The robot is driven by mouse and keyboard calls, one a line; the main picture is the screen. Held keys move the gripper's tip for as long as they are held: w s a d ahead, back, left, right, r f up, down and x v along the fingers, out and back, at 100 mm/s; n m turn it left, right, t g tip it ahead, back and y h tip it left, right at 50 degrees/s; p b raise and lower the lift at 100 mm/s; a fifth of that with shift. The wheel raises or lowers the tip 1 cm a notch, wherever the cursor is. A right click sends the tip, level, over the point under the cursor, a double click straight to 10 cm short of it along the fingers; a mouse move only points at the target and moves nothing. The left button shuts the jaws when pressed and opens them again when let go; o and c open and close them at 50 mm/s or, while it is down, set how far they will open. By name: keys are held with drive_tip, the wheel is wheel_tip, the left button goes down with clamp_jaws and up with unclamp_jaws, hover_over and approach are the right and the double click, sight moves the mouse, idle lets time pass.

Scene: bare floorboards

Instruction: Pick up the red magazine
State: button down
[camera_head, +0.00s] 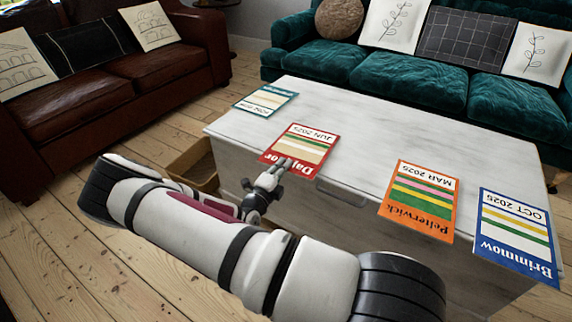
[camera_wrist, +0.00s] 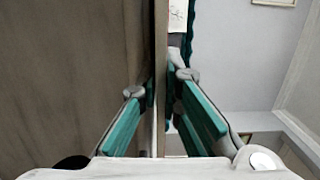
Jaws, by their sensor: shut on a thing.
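The red magazine (camera_head: 303,146), marked JUN 2025, lies flat on the white table, its near edge at or slightly over the table's front edge. The sheet's printed face cannot be made out there.
The white table (camera_head: 345,125) also bears a teal magazine (camera_head: 265,101), an orange one (camera_head: 421,200) and a blue one (camera_head: 516,235). A brown sofa (camera_head: 110,85) and a teal sofa (camera_head: 410,78) stand behind.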

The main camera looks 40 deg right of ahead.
drive_tip(key=shift+r, duration=0.6)
wheel_tip(320, 180, up, 2)
drive_tip(key=shift+r+p, duration=0.1)
drive_tip(key=shift+p, duration=0.85)
drive_tip(key=s+a+r+p, duration=0.1)
drive_tip(key=s+a+p, duration=0.3)
drive_tip(key=s+a, duration=0.5)
drive_tip(key=s, duration=0.4)
drive_tip(key=shift+a+p, duration=0.2)
drive_tip(key=shift+p, duration=0.2)
